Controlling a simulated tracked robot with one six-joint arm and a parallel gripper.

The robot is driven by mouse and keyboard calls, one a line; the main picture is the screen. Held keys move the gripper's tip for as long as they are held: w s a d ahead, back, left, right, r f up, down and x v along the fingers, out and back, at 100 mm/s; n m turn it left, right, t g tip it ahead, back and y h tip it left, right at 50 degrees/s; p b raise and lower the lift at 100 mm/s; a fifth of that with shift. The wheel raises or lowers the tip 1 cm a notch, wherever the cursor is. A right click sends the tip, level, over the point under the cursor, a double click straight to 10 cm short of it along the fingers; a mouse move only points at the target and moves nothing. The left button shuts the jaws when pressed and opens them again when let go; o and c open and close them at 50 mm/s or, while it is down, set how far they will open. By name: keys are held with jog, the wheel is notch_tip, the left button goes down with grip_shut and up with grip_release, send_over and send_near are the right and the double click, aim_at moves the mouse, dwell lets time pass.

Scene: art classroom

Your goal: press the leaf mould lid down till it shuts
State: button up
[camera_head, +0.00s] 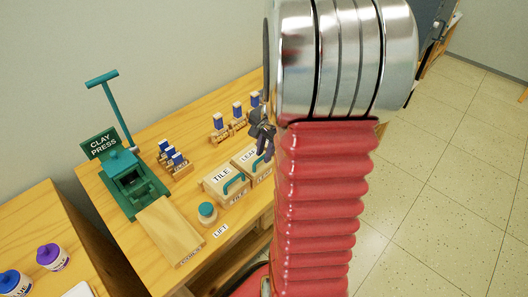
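The leaf mould (241,161) is a pale wooden box on the table, with a "LEAF" label on its top and a teal handle. Its right part is hidden behind my red arm. I cannot tell whether its lid is fully shut or a little raised. My gripper (265,144) is dark and small in view, just above the mould's back right part, partly hidden by my arm. I cannot tell whether it touches the lid, or whether its fingers are open or shut. The tile mould (209,185), with a "TILE" label and teal handle, stands directly left of the leaf mould.
A green clay press (120,163) with a long lever stands at the table's left, a wooden board (168,228) before it. A round teal-topped knob (207,210) sits near a "LIFT" label. Wooden racks (178,167) with blue items stand behind. Paint jars (53,257) are lower left.

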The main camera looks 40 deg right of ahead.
grip_shut()
jog(key=shift+d+r, duration=0.1)
jog(key=shift+d, duration=0.05)
dwell(0.4)
